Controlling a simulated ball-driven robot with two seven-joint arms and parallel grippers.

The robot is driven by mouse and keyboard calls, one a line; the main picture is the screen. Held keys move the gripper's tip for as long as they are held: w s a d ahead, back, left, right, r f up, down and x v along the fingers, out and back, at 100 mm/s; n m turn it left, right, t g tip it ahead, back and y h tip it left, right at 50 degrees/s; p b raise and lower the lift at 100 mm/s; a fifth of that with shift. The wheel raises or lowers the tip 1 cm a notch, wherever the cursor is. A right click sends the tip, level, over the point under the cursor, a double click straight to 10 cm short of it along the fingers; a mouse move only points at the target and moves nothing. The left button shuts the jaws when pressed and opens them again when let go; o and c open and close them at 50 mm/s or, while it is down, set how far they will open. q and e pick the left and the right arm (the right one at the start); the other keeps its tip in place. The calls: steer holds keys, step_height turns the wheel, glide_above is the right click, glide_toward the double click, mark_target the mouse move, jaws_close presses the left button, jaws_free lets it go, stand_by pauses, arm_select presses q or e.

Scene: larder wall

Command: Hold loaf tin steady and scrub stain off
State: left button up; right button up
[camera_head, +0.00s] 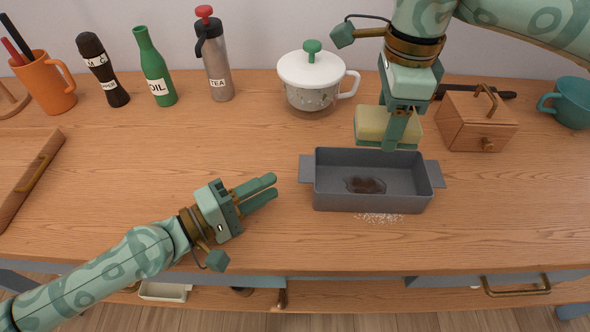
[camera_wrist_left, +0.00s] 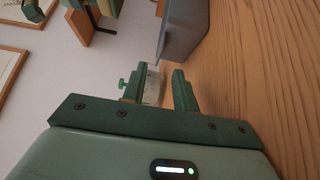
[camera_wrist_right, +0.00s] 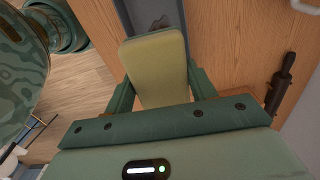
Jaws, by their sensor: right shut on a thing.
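The grey loaf tin (camera_head: 330,201) stands upright on the counter, with a dark brown stain (camera_head: 366,185) on its inside floor. My right gripper (camera_head: 396,140) is shut on a yellow and green sponge (camera_head: 371,123), held just above and behind the tin's back wall. The sponge also fills the middle of the right wrist view (camera_wrist_right: 157,68). My left gripper (camera_head: 268,190) is open and empty, to the left of the tin's left handle and apart from it. In the left wrist view, the tin (camera_wrist_left: 183,30) shows beyond the left fingers (camera_wrist_left: 158,90).
White grains (camera_head: 380,217) lie in front of the tin. A white-lidded pot (camera_head: 312,77) stands behind it, a wooden box (camera_head: 476,121) and teal mug (camera_head: 568,103) to the right. A flask (camera_head: 215,62), green bottle (camera_head: 155,70) and orange mug (camera_head: 45,84) stand back left.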

arm_select(q)
steer(key=shift+x, duration=3.55)
steer(key=shift+w, duration=0.1)
jaws_close()
